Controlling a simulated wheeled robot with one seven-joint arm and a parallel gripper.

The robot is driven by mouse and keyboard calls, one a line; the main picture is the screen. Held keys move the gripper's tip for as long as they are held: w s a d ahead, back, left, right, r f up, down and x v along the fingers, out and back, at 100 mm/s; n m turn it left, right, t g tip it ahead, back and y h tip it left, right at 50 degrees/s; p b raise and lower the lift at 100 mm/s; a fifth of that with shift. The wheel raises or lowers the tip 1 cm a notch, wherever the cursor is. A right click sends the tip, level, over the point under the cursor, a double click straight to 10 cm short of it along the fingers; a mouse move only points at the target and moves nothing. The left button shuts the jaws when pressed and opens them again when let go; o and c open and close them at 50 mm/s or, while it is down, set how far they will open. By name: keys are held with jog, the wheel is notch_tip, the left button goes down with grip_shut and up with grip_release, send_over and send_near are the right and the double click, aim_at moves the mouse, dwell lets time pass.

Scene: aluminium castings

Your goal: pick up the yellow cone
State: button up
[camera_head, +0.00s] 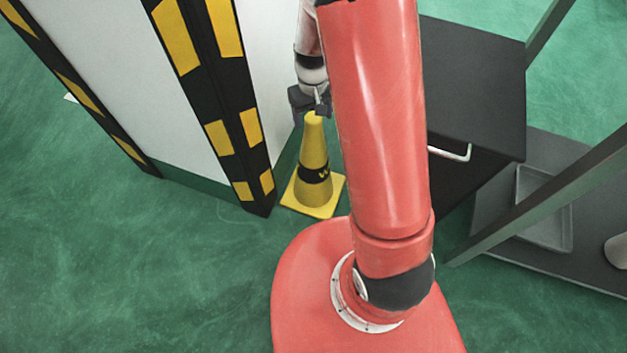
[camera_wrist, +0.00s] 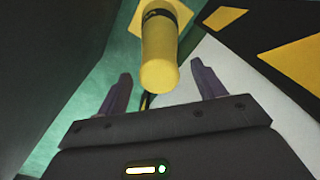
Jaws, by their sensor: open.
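The yellow cone (camera_head: 313,162) stands upright on the green floor, with a square yellow base and a black band around its middle. In the wrist view the cone (camera_wrist: 160,55) shows with its rounded top towards me, beyond and roughly between the two fingers. My gripper (camera_head: 310,103) is at the height of the cone's top in the head view, partly hidden by my red arm. In the wrist view my gripper (camera_wrist: 163,83) is open, its two fingers apart. I cannot tell whether a finger touches the cone.
A white block with black and yellow striped corners (camera_head: 200,75) stands close to the left of the cone. A dark cabinet (camera_head: 475,80) with a light handle (camera_head: 450,153) stands to the right. A grey platform (camera_head: 480,205) lies further right. Green floor is open at the lower left.

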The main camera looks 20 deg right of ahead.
notch_tip(320, 180, down, 2)
jog(key=shift+c, duration=0.2)
grip_shut()
dwell(0.4)
jog(key=shift+r, duration=0.1)
